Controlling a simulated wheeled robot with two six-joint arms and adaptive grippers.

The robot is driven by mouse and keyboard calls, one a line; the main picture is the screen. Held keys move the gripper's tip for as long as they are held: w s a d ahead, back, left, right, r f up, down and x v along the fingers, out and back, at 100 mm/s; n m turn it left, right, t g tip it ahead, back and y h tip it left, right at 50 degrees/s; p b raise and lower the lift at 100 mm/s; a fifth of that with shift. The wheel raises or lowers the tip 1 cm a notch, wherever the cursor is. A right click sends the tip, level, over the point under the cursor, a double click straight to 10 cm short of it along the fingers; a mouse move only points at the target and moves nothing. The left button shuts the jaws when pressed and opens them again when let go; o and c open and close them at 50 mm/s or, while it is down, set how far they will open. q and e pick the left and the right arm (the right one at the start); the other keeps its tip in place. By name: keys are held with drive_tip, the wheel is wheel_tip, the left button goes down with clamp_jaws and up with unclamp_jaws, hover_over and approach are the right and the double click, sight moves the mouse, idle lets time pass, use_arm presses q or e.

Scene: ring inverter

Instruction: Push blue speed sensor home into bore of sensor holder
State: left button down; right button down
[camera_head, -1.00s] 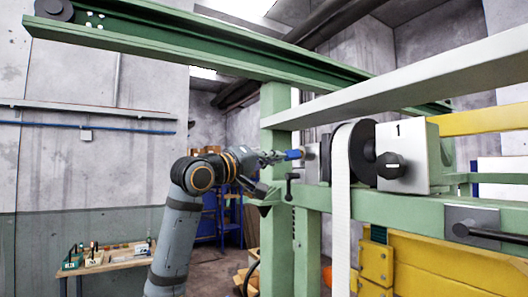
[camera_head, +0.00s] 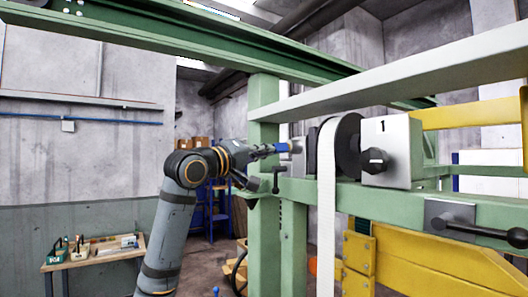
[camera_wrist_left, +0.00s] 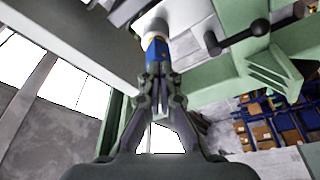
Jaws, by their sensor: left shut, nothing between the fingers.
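The blue speed sensor (camera_wrist_left: 157,50) sits at the mouth of the pale sensor holder (camera_wrist_left: 154,22) in the left wrist view, with part of its blue body outside. In the head view the sensor (camera_head: 281,148) is a short blue piece beside the grey holder (camera_head: 298,158) on the green frame. My left gripper (camera_wrist_left: 158,72) is shut and empty, its fingertips at the outer end of the sensor and in line with it. The fingertips seem to touch it, but a small gap cannot be ruled out. The bore is hidden. My right gripper is not in view.
A black clamp handle (camera_head: 277,179) hangs from the green frame (camera_head: 264,100) close to the left gripper. A white belt (camera_head: 327,200) and a block marked 1 (camera_head: 388,140) stand to the right. A workbench (camera_head: 95,256) stands at the lower left.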

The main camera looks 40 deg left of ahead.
use_arm(q)
wheel_tip(320, 180, up, 10)
drive_tip(key=s+a+b, duration=0.1)
drive_tip(key=s, duration=0.1)
drive_tip(key=shift+s+a+b, duration=0.15)
drive_tip(key=shift+s+b, duration=0.2)
drive_tip(key=shift+s, duration=0.05)
idle(0.4)
